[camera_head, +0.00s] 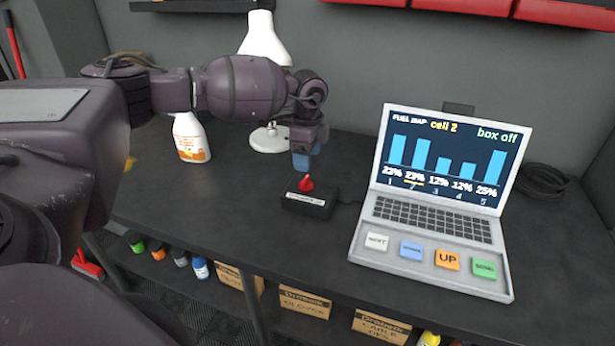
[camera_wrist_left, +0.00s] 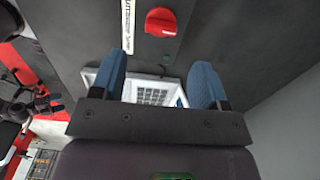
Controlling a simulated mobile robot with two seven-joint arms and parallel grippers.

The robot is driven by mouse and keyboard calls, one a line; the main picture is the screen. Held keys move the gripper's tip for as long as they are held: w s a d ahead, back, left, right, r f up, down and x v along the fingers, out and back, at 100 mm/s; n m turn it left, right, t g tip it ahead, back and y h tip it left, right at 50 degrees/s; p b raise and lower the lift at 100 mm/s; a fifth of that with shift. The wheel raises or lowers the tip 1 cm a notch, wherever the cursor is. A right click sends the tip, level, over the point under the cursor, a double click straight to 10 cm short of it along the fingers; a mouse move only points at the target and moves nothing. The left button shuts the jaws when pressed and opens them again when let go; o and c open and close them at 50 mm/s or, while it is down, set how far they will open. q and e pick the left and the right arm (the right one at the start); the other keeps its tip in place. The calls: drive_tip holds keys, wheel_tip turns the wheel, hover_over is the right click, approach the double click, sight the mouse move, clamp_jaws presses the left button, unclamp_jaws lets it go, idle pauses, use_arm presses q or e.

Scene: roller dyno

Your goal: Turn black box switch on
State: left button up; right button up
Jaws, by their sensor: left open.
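The black box (camera_head: 310,203) sits on the dark bench left of the laptop, with a red switch (camera_head: 306,184) on top and a white label on its front. In the left wrist view the red switch (camera_wrist_left: 161,22) is near the top, beyond the fingertips, beside the white label strip. My left gripper (camera_head: 302,160) is just above and behind the switch, pointing down, apart from it. In the wrist view its two blue fingers (camera_wrist_left: 164,80) are spread with nothing between them. The laptop (camera_head: 436,200) screen reads "box off". My right gripper is not in view.
A white spray bottle (camera_head: 190,138) and a white lamp (camera_head: 265,45) stand left of the box. A coiled black cable (camera_head: 543,181) lies right of the laptop. Cardboard boxes (camera_head: 305,302) and several bottles are on the shelf below. Bench space in front of the box is clear.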

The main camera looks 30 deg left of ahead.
sight(308, 179)
use_arm(q)
wheel_tip(308, 179, down, 7)
drive_tip(key=c, duration=0.9)
